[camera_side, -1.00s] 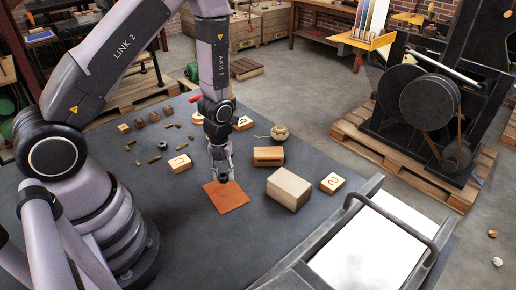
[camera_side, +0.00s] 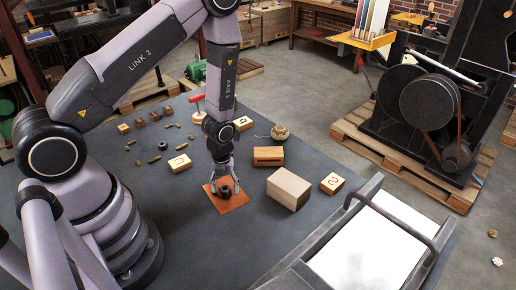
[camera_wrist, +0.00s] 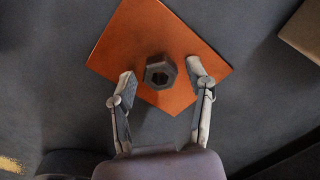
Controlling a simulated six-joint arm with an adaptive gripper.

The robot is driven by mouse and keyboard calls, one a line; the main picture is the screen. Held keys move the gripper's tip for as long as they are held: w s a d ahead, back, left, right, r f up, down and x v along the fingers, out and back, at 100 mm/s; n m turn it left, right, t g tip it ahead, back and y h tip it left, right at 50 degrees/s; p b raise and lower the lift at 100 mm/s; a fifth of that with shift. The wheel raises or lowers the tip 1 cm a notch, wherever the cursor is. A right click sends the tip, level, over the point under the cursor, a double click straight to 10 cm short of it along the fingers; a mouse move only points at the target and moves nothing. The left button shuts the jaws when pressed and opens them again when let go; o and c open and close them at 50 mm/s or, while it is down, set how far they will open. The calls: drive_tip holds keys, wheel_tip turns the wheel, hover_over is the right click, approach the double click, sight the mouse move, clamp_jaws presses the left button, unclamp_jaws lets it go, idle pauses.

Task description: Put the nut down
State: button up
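In the side view the nut (camera_side: 226,191) appears as a small dark piece over the sheet (camera_side: 238,202). My gripper (camera_wrist: 160,77) is open, with one fingertip on each side of the nut. A narrow gap shows between the nut and each fingertip. In the side view my gripper (camera_side: 223,185) is low over the sheet, with its fingers spread.
A plain wooden block (camera_side: 289,188) and a slotted wooden block (camera_side: 268,156) stand to the right. A lettered block (camera_side: 180,163) and a dark ring (camera_side: 162,145) lie to the left. Bare table lies below the sheet.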

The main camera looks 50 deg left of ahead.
wheel_tip(320, 180, up, 13)
wheel_tip(320, 180, up, 14)
drive_tip(key=n+t, duration=0.2)
drive_tip(key=n, duration=0.8)
hover_over(225, 188)
drive_tip(key=s, duration=0.2)
drive_tip(key=s+r+n+t, duration=0.3)
drive_tip(key=s+r+n, duration=1)
drive_tip(key=n, duration=0.4)
drive_tip(key=shift+s+r+t, duration=0.2)
drive_tip(key=shift+r+t, duration=0.1)
